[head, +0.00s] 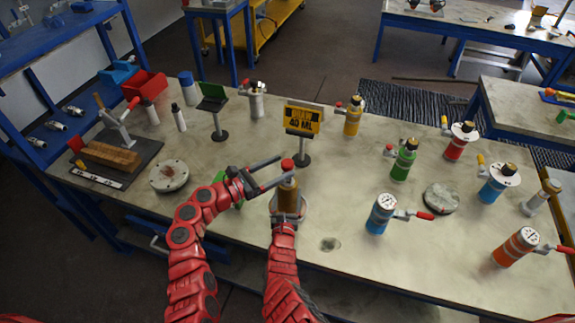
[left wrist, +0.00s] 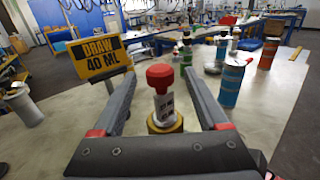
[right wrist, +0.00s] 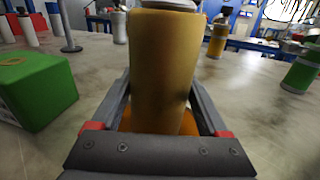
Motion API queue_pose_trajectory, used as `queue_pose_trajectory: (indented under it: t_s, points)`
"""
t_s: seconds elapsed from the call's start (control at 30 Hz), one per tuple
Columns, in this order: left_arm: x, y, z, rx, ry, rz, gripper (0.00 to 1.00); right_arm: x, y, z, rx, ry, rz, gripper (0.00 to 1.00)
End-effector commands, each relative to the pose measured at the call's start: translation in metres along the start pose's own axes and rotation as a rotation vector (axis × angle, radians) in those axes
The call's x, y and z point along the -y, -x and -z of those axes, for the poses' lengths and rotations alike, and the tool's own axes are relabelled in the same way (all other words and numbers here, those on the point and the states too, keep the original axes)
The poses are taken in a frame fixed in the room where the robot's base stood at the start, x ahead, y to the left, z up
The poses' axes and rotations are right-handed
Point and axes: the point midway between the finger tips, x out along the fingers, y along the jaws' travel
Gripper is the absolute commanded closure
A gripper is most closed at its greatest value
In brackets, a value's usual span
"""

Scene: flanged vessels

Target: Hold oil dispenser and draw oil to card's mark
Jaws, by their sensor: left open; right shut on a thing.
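The oil dispenser is an amber-gold cylinder (head: 288,194) with a red knob (head: 287,165) on top; it stands upright near the table's front middle. My right gripper (head: 287,208) is shut around its body; the gold body (right wrist: 163,70) fills the middle of the right wrist view. My left gripper (head: 279,172) is open at the top of the dispenser. In the left wrist view the red knob (left wrist: 160,76) and a pale marked stem (left wrist: 164,104) stand between the open fingers, apart from both. A yellow card (head: 302,120) on a stand behind reads "DRAW 40 ML".
A green box (right wrist: 38,92) lies left of the dispenser, partly hidden by my left arm in the head view. Several coloured vessels, such as a blue one (head: 380,214) and a green one (head: 403,160), stand to the right. A round flanged disc (head: 168,176) lies left.

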Motion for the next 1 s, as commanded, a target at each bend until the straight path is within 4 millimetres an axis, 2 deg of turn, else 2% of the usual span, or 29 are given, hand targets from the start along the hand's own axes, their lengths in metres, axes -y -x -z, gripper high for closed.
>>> queue_pose_trajectory:
  t_s: [0.17,0.4,0.5,0.7,0.97,1.0]
  points:
    - [-0.002,0.028,0.001,0.000,0.001,-0.005,0.24,0.000,0.000,0.001,-0.002,0.000,0.000,1.00]
    - [-0.002,0.083,0.001,-0.001,0.001,-0.008,0.24,0.000,0.000,0.001,-0.002,0.000,0.000,1.00]
    - [-0.001,0.099,0.001,-0.001,0.001,-0.005,0.24,0.000,0.000,0.001,-0.002,0.001,0.000,1.00]
    - [0.000,0.117,0.001,0.000,0.001,-0.001,0.24,0.000,0.000,0.001,-0.001,0.000,0.000,1.00]
    - [0.000,0.118,0.001,0.000,0.001,0.001,0.24,0.000,0.000,0.001,-0.001,0.000,0.000,1.00]
    - [0.000,0.118,0.000,0.000,0.001,0.000,0.24,0.000,0.000,0.001,-0.001,0.000,0.000,0.17]
